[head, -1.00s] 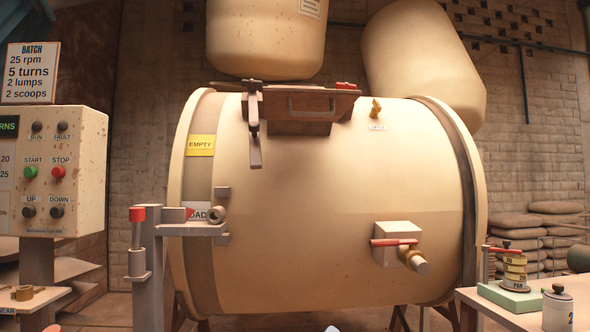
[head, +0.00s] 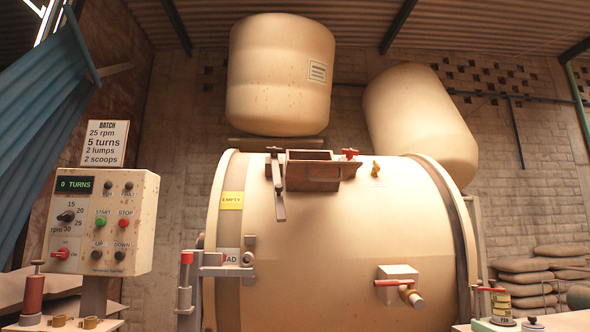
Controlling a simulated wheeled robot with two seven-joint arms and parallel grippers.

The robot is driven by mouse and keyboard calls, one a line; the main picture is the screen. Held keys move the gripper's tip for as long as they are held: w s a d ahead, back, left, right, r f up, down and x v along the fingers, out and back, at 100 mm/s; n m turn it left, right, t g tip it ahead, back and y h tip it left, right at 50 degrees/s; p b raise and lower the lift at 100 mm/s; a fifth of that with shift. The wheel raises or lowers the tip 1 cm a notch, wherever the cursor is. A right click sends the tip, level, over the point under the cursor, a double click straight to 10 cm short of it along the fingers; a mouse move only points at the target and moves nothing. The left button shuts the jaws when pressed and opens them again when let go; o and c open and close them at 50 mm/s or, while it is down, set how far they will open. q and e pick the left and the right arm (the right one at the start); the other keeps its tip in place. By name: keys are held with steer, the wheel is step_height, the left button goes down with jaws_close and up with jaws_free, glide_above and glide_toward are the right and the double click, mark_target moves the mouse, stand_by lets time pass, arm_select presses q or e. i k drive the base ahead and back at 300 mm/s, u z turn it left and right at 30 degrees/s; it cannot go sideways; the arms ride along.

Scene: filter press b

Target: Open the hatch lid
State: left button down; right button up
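The brown hatch (head: 312,178) sits on top of the large cream drum (head: 340,235). Its upper part looks like a raised rectangular frame, seen from low in front. I cannot clearly tell the lid from the frame, nor whether it is shut. A dark latch bar (head: 279,190) hangs down at the hatch's left side. A red knob (head: 349,153) is at its right end. Neither of my grippers is in view.
A control panel (head: 105,215) showing 0 TURNS stands left. A post with a red top (head: 186,275) stands before the drum's left end. Two tanks (head: 280,75) (head: 418,120) hang above. A valve (head: 400,285) juts from the drum's front. A table (head: 560,322) is at lower right.

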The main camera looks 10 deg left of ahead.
mark_target(311, 171)
steer(key=z, duration=0.2)
steer(key=i, duration=0.85)
steer(key=u, duration=0.05)
